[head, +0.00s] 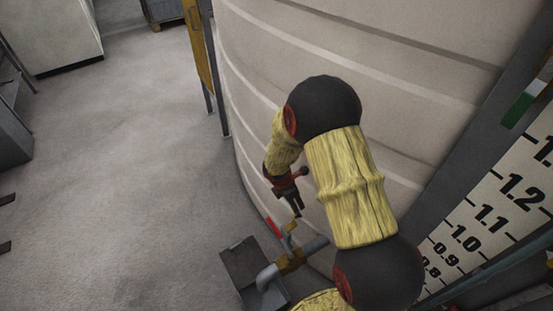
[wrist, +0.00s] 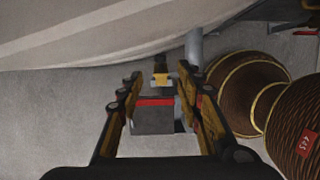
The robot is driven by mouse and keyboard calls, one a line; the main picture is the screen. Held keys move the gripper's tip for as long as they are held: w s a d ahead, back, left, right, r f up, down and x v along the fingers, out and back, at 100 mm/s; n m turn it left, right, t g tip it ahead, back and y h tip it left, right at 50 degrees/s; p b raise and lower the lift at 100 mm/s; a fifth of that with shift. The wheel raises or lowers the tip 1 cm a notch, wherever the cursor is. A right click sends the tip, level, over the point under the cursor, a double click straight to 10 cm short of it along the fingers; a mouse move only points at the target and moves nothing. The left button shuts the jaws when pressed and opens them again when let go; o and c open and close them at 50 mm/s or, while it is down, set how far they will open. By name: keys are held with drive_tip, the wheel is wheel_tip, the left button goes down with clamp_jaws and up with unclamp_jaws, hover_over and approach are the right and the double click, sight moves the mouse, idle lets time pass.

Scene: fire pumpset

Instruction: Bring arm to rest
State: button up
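My arm, in yellow sleeves with dark joints, reaches down along the pale tank (head: 400,65) in the head view. My gripper (head: 297,208) hangs beside the tank wall, just above a valve with a red handle (head: 272,228). In the wrist view my gripper (wrist: 160,84) has its two fingers spread wide apart, with nothing held between them. The red handle (wrist: 155,101) and a brass fitting (wrist: 161,80) show between the fingers, beyond the tips. I cannot tell the exact gap to the valve.
A grey box (head: 240,263) stands on the floor below the valve, next to a grey pipe (head: 268,278). A level scale (head: 510,195) runs along the tank at the right. A yellow post (head: 200,50) stands at the tank's left. The floor (head: 120,170) at left is mostly clear.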

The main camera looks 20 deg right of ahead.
drive_tip(key=s+m+g, duration=0.2)
drive_tip(key=s+m, duration=0.4)
drive_tip(key=s+a+r+m+t+y, duration=0.1)
drive_tip(key=s+a+r+m+t, duration=0.1)
drive_tip(key=r, duration=1)
drive_tip(key=s+a+r+m+t+y, duration=0.1)
drive_tip(key=s+a+r+m+t, duration=0.1)
drive_tip(key=s+r+m, duration=0.5)
drive_tip(key=s+a+r+m+t+y, duration=0.1)
drive_tip(key=s+a+r+m+t, duration=0.2)
drive_tip(key=s+r, duration=0.5)
wheel_tip(320, 180, up, 12)
drive_tip(key=shift+a+f+m, duration=0.25)
drive_tip(key=shift+a+m, duration=0.55)
drive_tip(key=shift+m, duration=0.3)
drive_tip(key=shift+a, duration=0.1)
drive_tip(key=shift+c, duration=0.4)
